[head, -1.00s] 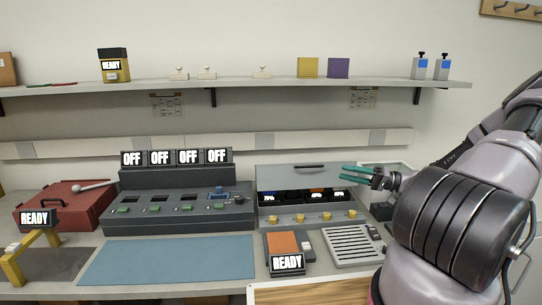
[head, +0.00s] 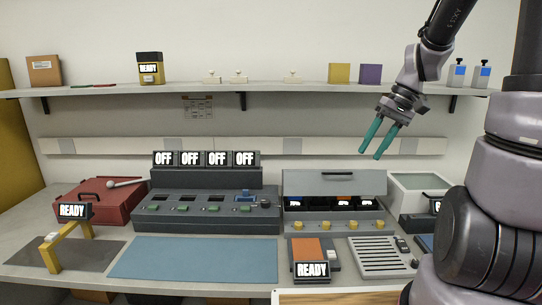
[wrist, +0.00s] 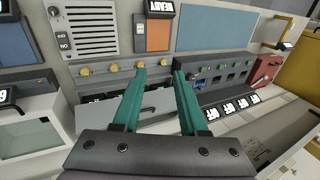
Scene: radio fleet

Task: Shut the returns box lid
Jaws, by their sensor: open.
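A grey box (head: 298,183) with yellow knobs along its front stands right of the middle of the counter. Its grey lid, with a dark handle, is tilted up, and dark items with lit labels show in the gap below. A white box (head: 404,201) with a pale green pane stands to its right; it also shows in the wrist view (wrist: 45,112). No label tells me which is the returns box. My gripper (head: 371,153) is open and empty, pointing down above the grey box's right end, apart from it. Its green fingers show in the wrist view (wrist: 160,74).
A red box (head: 90,205) with a handle lies at the left. A charger bank (head: 205,222) with several OFF displays stands beside the grey box. A blue mat (head: 192,260) lies clear in front. A wall shelf (head: 280,88) with small items runs behind my gripper.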

